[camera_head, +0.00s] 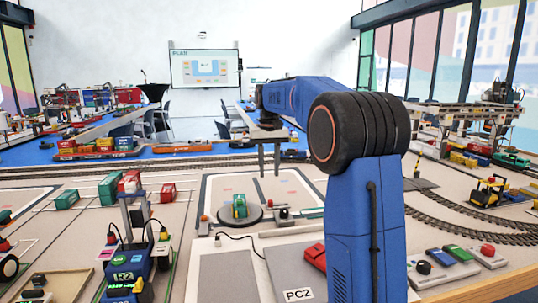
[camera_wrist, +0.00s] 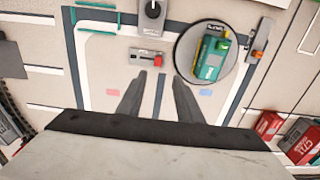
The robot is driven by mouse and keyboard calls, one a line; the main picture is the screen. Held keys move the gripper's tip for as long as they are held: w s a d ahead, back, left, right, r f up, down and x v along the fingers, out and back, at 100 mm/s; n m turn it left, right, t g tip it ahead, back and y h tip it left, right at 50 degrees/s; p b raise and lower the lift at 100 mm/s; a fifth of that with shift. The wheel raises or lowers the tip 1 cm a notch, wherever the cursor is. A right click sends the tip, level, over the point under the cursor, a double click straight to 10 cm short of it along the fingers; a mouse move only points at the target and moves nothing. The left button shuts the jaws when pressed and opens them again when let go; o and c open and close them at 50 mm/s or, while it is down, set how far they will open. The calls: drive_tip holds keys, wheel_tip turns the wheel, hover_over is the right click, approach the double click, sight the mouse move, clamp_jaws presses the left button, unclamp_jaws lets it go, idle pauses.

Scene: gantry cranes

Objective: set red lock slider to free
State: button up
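The red lock slider (camera_wrist: 157,61) is a small red knob at the right end of a slot on a light grey plate (camera_wrist: 138,54). Any lettering on the plate is too small to read. My gripper (camera_wrist: 159,78) is open and empty. Its two dark fingers are apart, and the red knob shows between and just beyond their tips in the wrist view. In the head view my gripper (camera_head: 269,172) points down, seemingly above the board. I see no contact with the slider.
A black rotary knob (camera_wrist: 152,9) sits beyond the slider plate. A round turntable (camera_wrist: 187,54) carrying a green vehicle (camera_wrist: 213,58) lies beside it. Red containers (camera_wrist: 301,140) stand at the lower right of the wrist view. The board around the slider is flat and mostly clear.

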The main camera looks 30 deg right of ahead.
wheel_tip(320, 180, up, 6)
drive_tip(key=shift+f, duration=0.1)
drive_tip(key=shift+s, duration=0.1)
idle(0.6)
